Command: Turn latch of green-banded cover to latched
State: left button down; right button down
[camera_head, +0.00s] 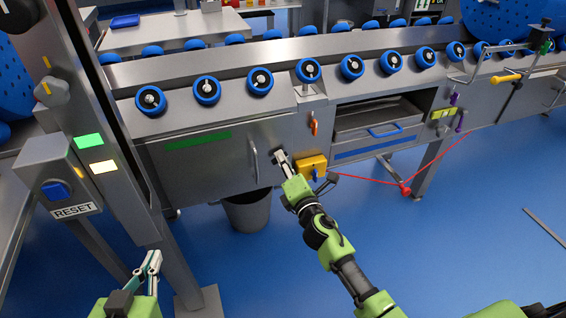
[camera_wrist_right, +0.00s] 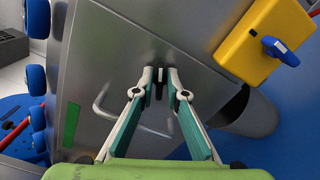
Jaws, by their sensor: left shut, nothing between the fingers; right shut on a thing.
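The steel cover with a green band (camera_head: 198,140) is on the front of the machine, left of centre in the head view, and lies flat against it. Its bar handle (camera_head: 255,162) is on its right side. In the right wrist view the green band (camera_wrist_right: 71,125) is at the left and the handle (camera_wrist_right: 108,106) is left of the fingers. My right gripper (camera_head: 278,158) is at the cover's right edge, shut on a small dark latch (camera_wrist_right: 158,85) mostly hidden between the fingertips; its angle is unclear. My left gripper (camera_head: 152,262) is shut and empty, low at the left.
A yellow box (camera_head: 310,163) with a blue knob (camera_wrist_right: 280,49) is close to my right gripper. A red cord runs from it to the right. A blue-banded drawer (camera_head: 376,147) is further right. A grey bin (camera_head: 247,212) stands below the cover.

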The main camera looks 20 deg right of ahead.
pick_arm(q)
jog(key=shift+w+d+r, duration=0.1)
jog(key=shift+w+r, duration=0.05)
jog(key=shift+r, duration=0.15)
pick_arm(e)
jog(key=shift+f+m, duration=0.15)
jog(key=shift+m, duration=2.25)
jog(key=c, duration=2.1)
grip_release()
pick_arm(q)
jog(key=shift+f, duration=0.1)
pick_arm(e)
jog(key=s, duration=1.2)
jog(key=shift+d, duration=0.2)
